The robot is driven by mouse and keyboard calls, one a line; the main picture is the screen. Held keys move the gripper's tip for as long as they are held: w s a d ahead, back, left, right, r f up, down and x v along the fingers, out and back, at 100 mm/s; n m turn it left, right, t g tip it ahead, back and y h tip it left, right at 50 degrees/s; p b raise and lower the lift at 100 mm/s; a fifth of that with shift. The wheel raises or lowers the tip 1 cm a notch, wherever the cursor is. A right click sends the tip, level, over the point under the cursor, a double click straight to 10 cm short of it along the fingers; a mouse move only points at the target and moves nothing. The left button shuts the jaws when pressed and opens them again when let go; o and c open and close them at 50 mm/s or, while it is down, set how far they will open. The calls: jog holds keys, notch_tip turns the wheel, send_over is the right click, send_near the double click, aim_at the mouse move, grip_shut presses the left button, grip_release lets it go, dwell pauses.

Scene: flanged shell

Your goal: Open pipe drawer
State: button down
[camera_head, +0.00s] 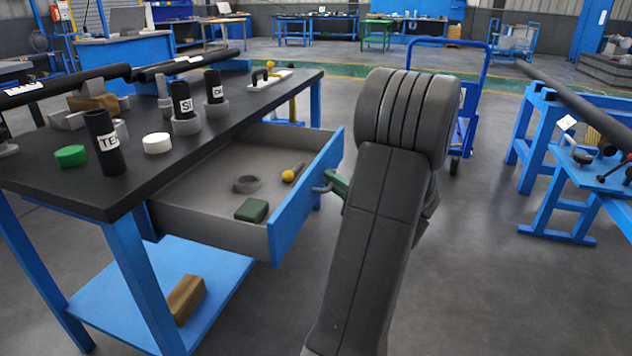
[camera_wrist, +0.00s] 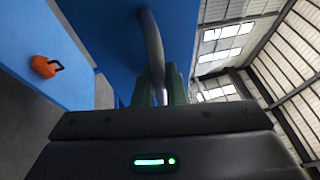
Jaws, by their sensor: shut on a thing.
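The drawer (camera_head: 306,190) under the black-topped workbench stands pulled out, with a blue front and grey inside. Inside it lie a green block (camera_head: 251,210), a dark ring (camera_head: 246,184) and a yellow-ended tool (camera_head: 289,176). My gripper (camera_head: 335,184) is at the outer face of the drawer front, partly hidden behind my own arm. In the wrist view, the green fingers of my gripper (camera_wrist: 160,87) are shut on the curved metal drawer handle (camera_wrist: 152,42) against the blue front (camera_wrist: 180,25).
The bench top (camera_head: 205,150) holds black pipes, a green cap (camera_head: 71,156) and a white cap (camera_head: 157,143). A brown block (camera_head: 186,298) lies on the lower shelf. A blue trolley (camera_head: 470,105) and a blue pipe stand (camera_head: 545,170) are to the right. Floor between is clear.

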jog(key=shift+s+d, duration=0.2)
jog(key=shift+d, duration=0.3)
jog(key=c, duration=1.8)
grip_release()
jog(key=p+v, duration=0.2)
jog(key=v, duration=1.1)
jog(key=shift+s+d+f+p, duration=0.15)
jog(key=shift+s+d+p, duration=0.1)
jog(key=shift+d+p, duration=0.1)
jog(key=shift+a, duration=0.1)
jog(key=b+x, duration=0.2)
jog(key=x, duration=1.2)
jog(key=shift+b, duration=0.35)
